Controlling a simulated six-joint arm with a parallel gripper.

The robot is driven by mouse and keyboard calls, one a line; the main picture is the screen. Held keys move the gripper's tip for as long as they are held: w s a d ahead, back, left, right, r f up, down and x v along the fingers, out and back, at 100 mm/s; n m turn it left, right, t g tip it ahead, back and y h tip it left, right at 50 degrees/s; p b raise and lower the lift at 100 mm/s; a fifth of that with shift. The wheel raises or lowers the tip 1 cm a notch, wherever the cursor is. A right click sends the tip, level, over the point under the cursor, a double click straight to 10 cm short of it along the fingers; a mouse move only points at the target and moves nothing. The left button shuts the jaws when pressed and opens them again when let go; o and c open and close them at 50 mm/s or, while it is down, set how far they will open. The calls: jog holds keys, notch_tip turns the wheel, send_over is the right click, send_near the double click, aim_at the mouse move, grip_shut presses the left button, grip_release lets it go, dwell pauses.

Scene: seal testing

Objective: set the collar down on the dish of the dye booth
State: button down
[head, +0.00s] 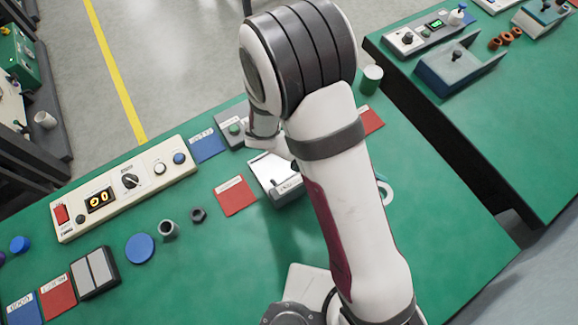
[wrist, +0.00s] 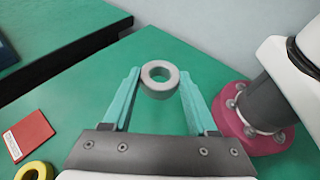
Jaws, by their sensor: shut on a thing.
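The collar (wrist: 160,94) is a thick light-grey ring, seen in the wrist view between the fingertips of my gripper (wrist: 159,82). The teal fingers are shut on its two sides, and its hole faces the camera. Green table top shows beyond it; its height above the table is hard to tell. In the head view my arm hides most of the gripper; a pale ring (head: 388,194) peeking out at the arm's right edge seems to be the collar. I cannot pick out the dye booth or its dish for certain. A white-topped box (head: 270,173) stands partly behind my arm.
A cream console (head: 120,194), a blue disc (head: 140,248), a grey sleeve (head: 169,230) and a dark nut (head: 198,215) stand left. A red card (wrist: 28,135) and yellow ring (wrist: 36,171) lie at the wrist view's lower left. The table's right end looks clear.

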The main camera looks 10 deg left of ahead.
jog(key=w+a+n+t+y, duration=0.1)
jog(key=w+a+n+t, duration=0.3)
jog(key=n+t, duration=0.25)
jog(key=n+t+y, duration=0.3)
jog(key=n+t, duration=0.1)
jog(key=t, duration=0.1)
send_over(269, 174)
jog(key=shift+g, duration=0.25)
notch_tip(269, 174, down, 7)
jog(key=shift+w+d+f, duration=0.1)
jog(key=shift+f, duration=0.1)
notch_tip(269, 174, down, 4)
jog(key=shift+f, duration=0.1)
jog(key=shift+c, duration=2.3)
grip_release()
